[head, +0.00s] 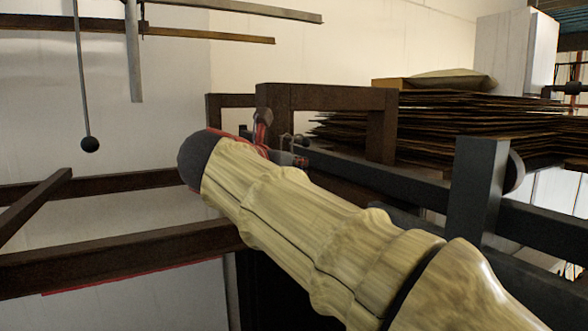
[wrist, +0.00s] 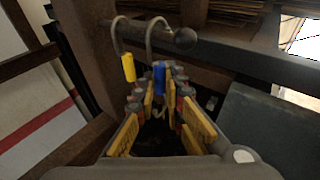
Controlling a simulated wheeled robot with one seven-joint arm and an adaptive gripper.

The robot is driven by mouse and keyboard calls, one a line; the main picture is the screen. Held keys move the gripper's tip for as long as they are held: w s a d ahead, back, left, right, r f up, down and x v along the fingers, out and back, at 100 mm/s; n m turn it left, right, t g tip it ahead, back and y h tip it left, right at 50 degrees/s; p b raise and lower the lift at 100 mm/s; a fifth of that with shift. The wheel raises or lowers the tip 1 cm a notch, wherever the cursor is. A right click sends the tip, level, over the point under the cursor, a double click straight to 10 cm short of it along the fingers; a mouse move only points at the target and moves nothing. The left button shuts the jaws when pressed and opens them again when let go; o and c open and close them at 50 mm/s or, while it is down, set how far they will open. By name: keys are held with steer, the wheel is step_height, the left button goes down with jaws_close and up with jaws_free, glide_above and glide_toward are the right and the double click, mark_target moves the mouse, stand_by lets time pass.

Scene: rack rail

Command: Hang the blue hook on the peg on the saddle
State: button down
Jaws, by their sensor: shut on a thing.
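The blue hook (wrist: 159,74) has a grey wire bend and a blue sleeve. My gripper (wrist: 158,90) is shut on it at the lower end of the sleeve, between the yellow-padded fingers. Its bend arches over the peg (wrist: 138,33) in the wrist view, close to the peg's round knob; I cannot tell whether it touches. A yellow-sleeved hook (wrist: 128,68) stands to the left, its bend also at the peg. The peg projects from a brown upright, seemingly part of the saddle (wrist: 92,45). In the head view my arm hides most of the gripper and both sleeves.
A brown frame (head: 330,97) and a dark rail (head: 415,186) stand close around the peg. A stack of brown sheets (head: 440,122) lies behind. A rod with a black ball (head: 89,144) hangs at the left. Brown beams cross the lower left.

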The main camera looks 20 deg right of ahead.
steer(key=shift+f, duration=0.25)
stand_by(0.3)
steer(key=c, duration=1.8)
jaws_free()
steer(key=v, duration=1.2)
